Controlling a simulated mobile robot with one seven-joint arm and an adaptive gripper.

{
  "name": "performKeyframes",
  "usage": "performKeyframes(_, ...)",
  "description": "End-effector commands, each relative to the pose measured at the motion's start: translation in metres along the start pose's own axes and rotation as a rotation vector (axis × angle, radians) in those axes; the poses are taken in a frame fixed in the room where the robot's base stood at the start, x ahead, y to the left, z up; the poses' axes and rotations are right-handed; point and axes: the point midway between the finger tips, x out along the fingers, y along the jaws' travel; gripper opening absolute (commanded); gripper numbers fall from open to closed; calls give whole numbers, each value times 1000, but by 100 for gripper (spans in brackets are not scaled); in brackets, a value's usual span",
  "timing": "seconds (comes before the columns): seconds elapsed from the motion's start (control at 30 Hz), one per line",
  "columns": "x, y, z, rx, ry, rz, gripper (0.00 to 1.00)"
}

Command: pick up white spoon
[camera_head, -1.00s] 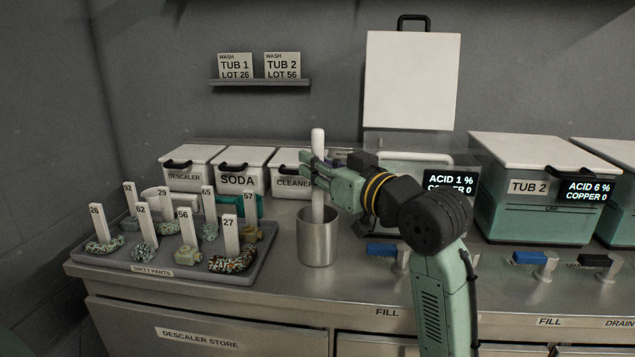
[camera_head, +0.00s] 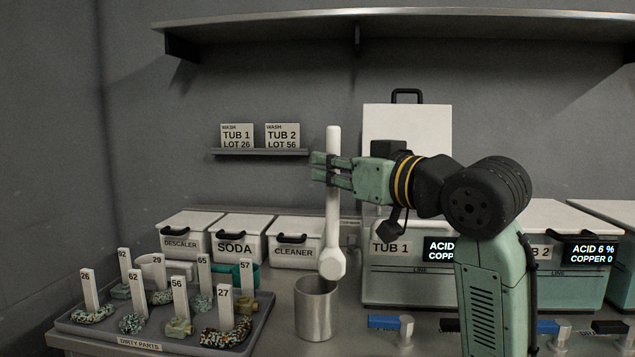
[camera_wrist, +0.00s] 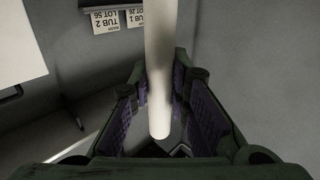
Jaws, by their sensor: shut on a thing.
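The white spoon (camera_head: 332,215) hangs upright in the head view, its handle up and its bowl down. My gripper (camera_head: 325,170) is shut on the upper part of its handle. The bowl is just above the rim of the metal cup (camera_head: 316,309), clear of the inside as far as I can see. In the wrist view the white handle (camera_wrist: 160,75) stands between the two purple-padded fingers of my gripper (camera_wrist: 158,105). The bowl is not visible in the wrist view.
A dirty parts tray (camera_head: 70,329) with numbered tags stands at left. Descaler, soda (camera_head: 237,240) and cleaner bins stand behind. Tub 1 (camera_head: 385,280), its lid raised, is right of the cup. A small shelf (camera_head: 262,153) with cards is on the wall.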

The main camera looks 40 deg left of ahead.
Motion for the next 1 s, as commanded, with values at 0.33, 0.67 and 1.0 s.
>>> performKeyframes(0.33, -94, 0, 1, -3, 3, 3, 0)
performKeyframes(0.67, -135, -1, 0, -1, 1, 0, 0)
performKeyframes(1.0, -138, -1, 0, -1, 1, 0, 0)
